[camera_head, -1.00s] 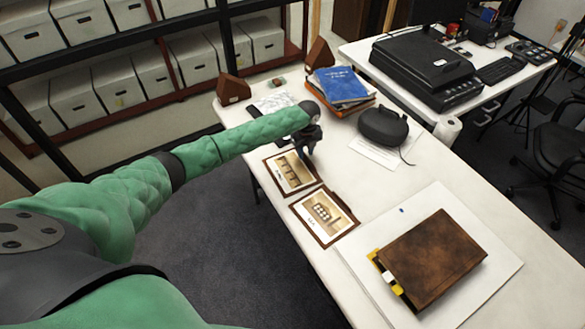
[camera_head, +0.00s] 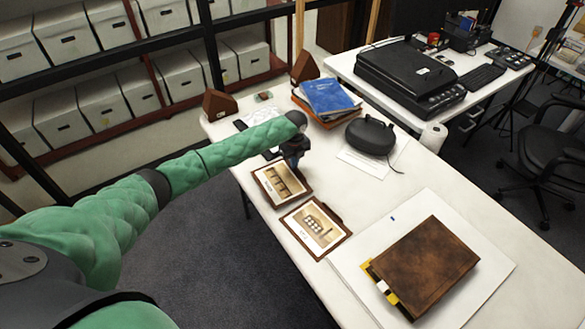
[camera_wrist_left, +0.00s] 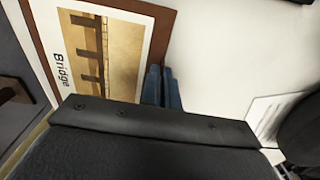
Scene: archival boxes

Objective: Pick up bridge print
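The bridge print (camera_head: 282,183) lies flat on the white table, a tan picture card with a brown border. It fills the upper left of the left wrist view (camera_wrist_left: 106,50), where the word "Bridge" reads on it. My left gripper (camera_head: 293,165) points down at its far right edge. In the left wrist view its two blue fingers (camera_wrist_left: 162,88) are close together at the brown border, with a narrow gap; they look closed on the edge, though the exact contact is hidden. A second brown-framed print (camera_head: 316,228) lies nearer. My right gripper is not in view.
A brown book (camera_head: 425,264) lies on a white board at the near right. A black case (camera_head: 371,136) and stacked blue and orange binders (camera_head: 330,97) stand farther back. A bare strip of table (camera_head: 372,207) lies right of the prints.

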